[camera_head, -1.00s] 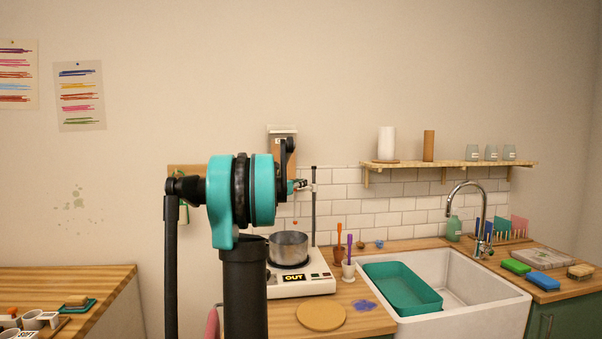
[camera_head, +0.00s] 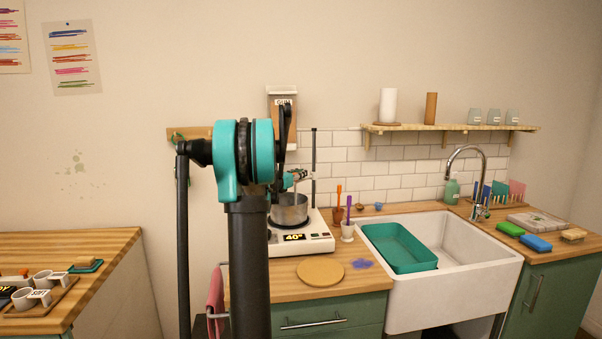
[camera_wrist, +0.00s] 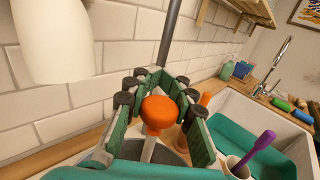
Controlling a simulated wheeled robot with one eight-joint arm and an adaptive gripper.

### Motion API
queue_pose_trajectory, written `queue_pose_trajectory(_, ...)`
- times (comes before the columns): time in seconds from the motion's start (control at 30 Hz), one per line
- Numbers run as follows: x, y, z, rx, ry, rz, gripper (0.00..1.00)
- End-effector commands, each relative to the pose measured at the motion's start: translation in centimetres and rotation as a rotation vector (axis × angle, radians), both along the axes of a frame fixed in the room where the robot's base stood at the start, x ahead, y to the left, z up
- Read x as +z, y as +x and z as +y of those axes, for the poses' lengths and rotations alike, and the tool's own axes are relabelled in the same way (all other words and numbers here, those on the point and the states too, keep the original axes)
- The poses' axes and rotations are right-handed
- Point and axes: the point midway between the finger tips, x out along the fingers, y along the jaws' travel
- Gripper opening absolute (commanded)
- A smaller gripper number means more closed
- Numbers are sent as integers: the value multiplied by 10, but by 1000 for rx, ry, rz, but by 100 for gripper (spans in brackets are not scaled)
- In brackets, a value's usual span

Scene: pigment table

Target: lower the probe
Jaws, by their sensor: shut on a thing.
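The probe, with an orange knob (camera_wrist: 158,113) and a pale rod below it, sits between the fingers of my gripper (camera_wrist: 160,92) in the wrist view. My gripper is shut on the knob. In the head view my gripper (camera_head: 298,177) is small, just above the steel pot (camera_head: 289,209), partly hidden by my arm. The rod's lower end is hidden in the pot. The pot stands on a white hotplate (camera_head: 310,241) whose display reads about 40°. A dark upright post (camera_head: 314,165) rises behind the pot.
A white mortar (camera_head: 347,232) with a purple-handled tool and an orange tool (camera_head: 338,205) stand right of the pot. A round wooden board (camera_head: 320,271) lies in front. A sink with a teal basin (camera_head: 390,250) is to the right. A dispenser (camera_head: 282,110) hangs above.

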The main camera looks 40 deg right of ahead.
Motion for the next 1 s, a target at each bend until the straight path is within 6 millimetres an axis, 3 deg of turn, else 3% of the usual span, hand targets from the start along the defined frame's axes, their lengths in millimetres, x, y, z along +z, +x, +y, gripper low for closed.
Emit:
queue_pose_trajectory(0.03,-2,-1,0,-2,4,-2,24)
queue_pose_trajectory(0.2,-2,-1,0,-1,2,-1,45)
queue_pose_trajectory(0.57,-1,-1,3,0,1,-1,45)
queue_pose_trajectory(0.73,-1,-6,24,1,1,-1,45)
queue_pose_trajectory(1.0,-1,-18,78,2,2,-1,45)
